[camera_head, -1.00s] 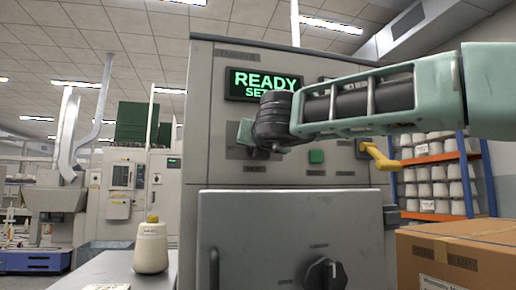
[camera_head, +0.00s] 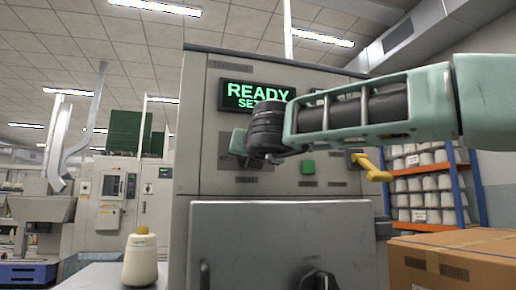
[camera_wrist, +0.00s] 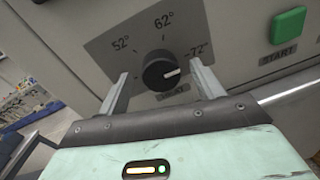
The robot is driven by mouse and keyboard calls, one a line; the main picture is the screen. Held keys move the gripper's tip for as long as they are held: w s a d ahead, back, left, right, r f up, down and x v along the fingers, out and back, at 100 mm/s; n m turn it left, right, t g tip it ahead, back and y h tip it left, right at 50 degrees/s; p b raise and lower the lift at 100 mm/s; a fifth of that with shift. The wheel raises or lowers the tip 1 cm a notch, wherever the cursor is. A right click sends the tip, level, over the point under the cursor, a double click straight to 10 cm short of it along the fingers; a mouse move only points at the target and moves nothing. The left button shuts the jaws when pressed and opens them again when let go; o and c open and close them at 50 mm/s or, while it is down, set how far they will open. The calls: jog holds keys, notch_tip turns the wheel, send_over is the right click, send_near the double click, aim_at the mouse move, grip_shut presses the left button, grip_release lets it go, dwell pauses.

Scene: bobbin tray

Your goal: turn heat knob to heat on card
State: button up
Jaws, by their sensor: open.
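The heat knob (camera_wrist: 160,74) is round and black with a white pointer line. In the wrist view its pointer aims right, roughly toward the 72° mark (camera_wrist: 197,50). The dial plate (camera_wrist: 110,68) also shows 52° and 62°. My gripper (camera_wrist: 159,72) is open, with one finger on each side of the knob. I cannot tell whether either finger touches it. In the head view my gripper (camera_head: 238,142) is at the panel's left side and hides the knob. The display (camera_head: 240,96) reads READY and a partly covered second line. I cannot make out a heat card.
A green START button (camera_wrist: 288,25) sits right of the dial. A yellow handle (camera_head: 373,168) projects from the panel's right side. A cardboard box (camera_head: 455,265) stands at lower right.

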jog(key=v, duration=1.6)
jog(key=shift+s, duration=0.35)
jog(key=s+a+f+n+g+y, duration=0.2)
jog(key=s+f+n+g, duration=0.1)
jog(key=f+n, duration=0.65)
jog(key=s+a+f+n+g+y, duration=0.15)
jog(key=f+n+g, duration=0.25)
jog(key=f+n, duration=0.55)
jog(key=s+a+f+n+g+y, duration=0.1)
jog(key=s+f+n+g, duration=0.2)
jog(key=f+n, duration=0.65)
jog(key=s+d+f+n+g+h, duration=0.4)
jog(key=s+d+f+n, duration=0.3)
jog(key=d+f, duration=0.25)
jog(key=s+d+f+n+g+h, duration=0.4)
jog(key=s+d+f+n, duration=0.4)
jog(key=f, duration=0.3)
notch_tip(320, 180, up, 30)
jog(key=p, duration=2.9)
jog(key=shift+w+a+r, duration=0.15)
jog(key=shift+a, duration=0.05)
